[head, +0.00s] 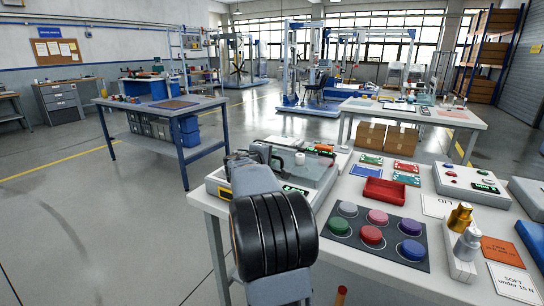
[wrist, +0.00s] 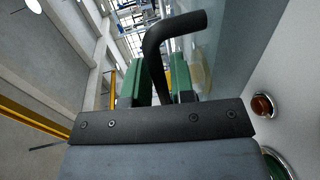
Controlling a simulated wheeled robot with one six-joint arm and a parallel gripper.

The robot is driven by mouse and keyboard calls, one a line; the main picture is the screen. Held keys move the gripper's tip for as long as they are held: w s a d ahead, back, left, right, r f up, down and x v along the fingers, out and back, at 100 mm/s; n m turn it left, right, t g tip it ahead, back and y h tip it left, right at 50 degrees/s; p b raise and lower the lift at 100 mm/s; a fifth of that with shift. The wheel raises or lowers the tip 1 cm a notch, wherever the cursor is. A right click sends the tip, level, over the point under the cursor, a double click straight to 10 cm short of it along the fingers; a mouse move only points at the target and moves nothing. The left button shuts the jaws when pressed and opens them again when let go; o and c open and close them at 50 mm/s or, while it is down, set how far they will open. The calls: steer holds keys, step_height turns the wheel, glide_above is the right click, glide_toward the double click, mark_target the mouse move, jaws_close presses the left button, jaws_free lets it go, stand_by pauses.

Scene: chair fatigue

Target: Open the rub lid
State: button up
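The rub tester (head: 218,184) is a pale box at the near left of the white table, partly hidden behind my arm. Its lid (head: 318,174) looks like a grey, see-through panel lying flat over the top. My gripper (head: 262,158) is at the lid's left side. In the wrist view, a black bent handle (wrist: 180,28) rises between the green-padded fingers of my gripper (wrist: 160,88). The fingers stand apart, with a small gap showing on the handle's right side. Whether a pad touches the handle on the left is unclear.
A red tray (head: 384,191), a dark mat (head: 395,257) with coloured discs, and gold and silver weights (head: 461,217) lie right of the tester. A red button (wrist: 264,105) shows close to my gripper. Open floor (head: 90,225) is at the left.

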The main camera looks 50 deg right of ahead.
steer(key=shift+x, duration=0.85)
steer(key=shift+c, duration=0.3)
jaws_close()
steer(key=shift+f, duration=0.1)
